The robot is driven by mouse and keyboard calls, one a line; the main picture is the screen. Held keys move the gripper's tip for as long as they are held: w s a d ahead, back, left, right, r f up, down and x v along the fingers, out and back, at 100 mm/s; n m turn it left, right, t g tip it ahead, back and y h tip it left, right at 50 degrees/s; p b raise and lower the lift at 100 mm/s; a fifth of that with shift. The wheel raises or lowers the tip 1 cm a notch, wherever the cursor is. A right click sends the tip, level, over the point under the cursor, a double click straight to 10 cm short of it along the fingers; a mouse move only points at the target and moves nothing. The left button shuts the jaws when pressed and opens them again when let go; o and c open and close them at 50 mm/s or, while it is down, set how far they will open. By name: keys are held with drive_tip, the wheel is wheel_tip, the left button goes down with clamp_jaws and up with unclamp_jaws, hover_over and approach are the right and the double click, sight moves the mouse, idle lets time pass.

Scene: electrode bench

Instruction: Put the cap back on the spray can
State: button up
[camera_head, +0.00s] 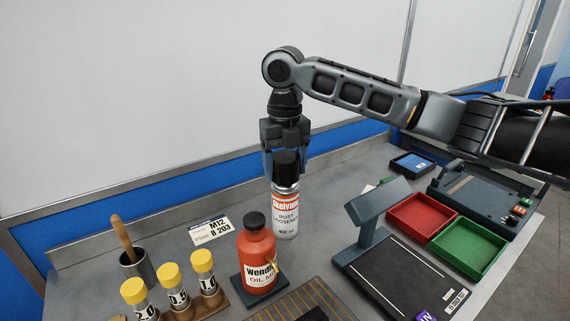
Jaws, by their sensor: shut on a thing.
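The spray can (286,213) stands upright on the grey bench, with a white and red label that reads "RUST LOOSENER". The black cap (286,165) is at the top of the can, upright and in line with it. My gripper (286,158) points straight down from above and is shut on the cap, one finger on each side. I cannot tell from this view whether the cap is fully seated or just touching the can's top. The can's nozzle is hidden.
A red oil bottle (257,255) stands close in front and left of the can. Yellow-capped tubes (172,285) sit in a rack at front left. A dark stand (372,215) is close on the right, with red (421,217) and green (467,249) trays beyond. A wall rises behind.

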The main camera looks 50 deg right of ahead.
drive_tip(key=o, duration=1.2)
drive_tip(key=shift+c, duration=0.2)
drive_tip(key=shift+r+p, duration=2.7)
drive_tip(key=shift+r, duration=0.8)
clamp_jaws()
